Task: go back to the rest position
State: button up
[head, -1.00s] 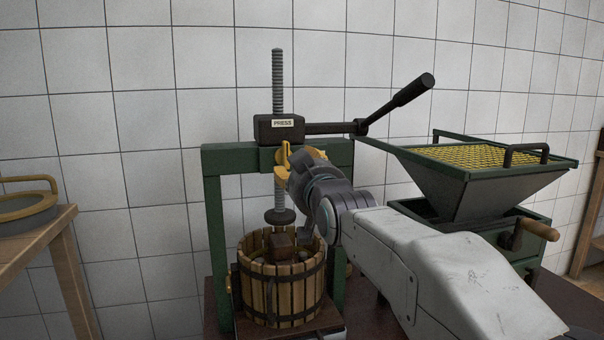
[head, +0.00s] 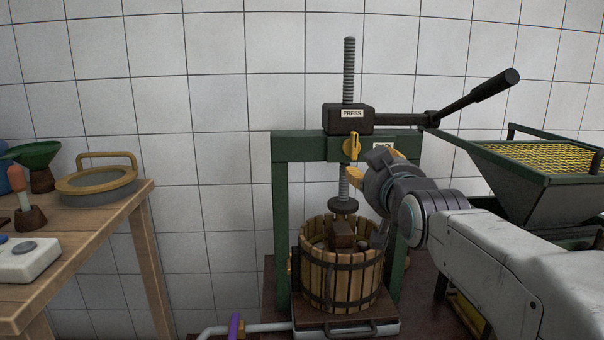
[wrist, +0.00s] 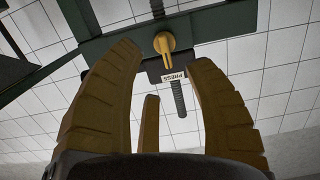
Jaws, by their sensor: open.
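My gripper (head: 388,156) is in front of the press's right side, its yellow fingers pointing up and back near the crossbeam. In the wrist view my gripper's fingers (wrist: 160,95) are spread apart with nothing between them. The press (head: 284,185) has a green frame, a black head labelled PRESS (head: 348,119), a threaded screw and a long black lever (head: 470,98). A yellow knob (head: 352,146) sits on the crossbeam and also shows beyond my fingers in the wrist view (wrist: 165,45). My gripper looks apart from the knob.
A slatted wooden basket (head: 340,275) stands under the screw. A green hopper with yellow mesh (head: 545,157) is at the right, close to my arm.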

jog(key=s+g+p, duration=1.3)
jog(key=s+p, duration=1.5)
jog(key=s, duration=0.3)
jog(key=shift+s, duration=0.25)
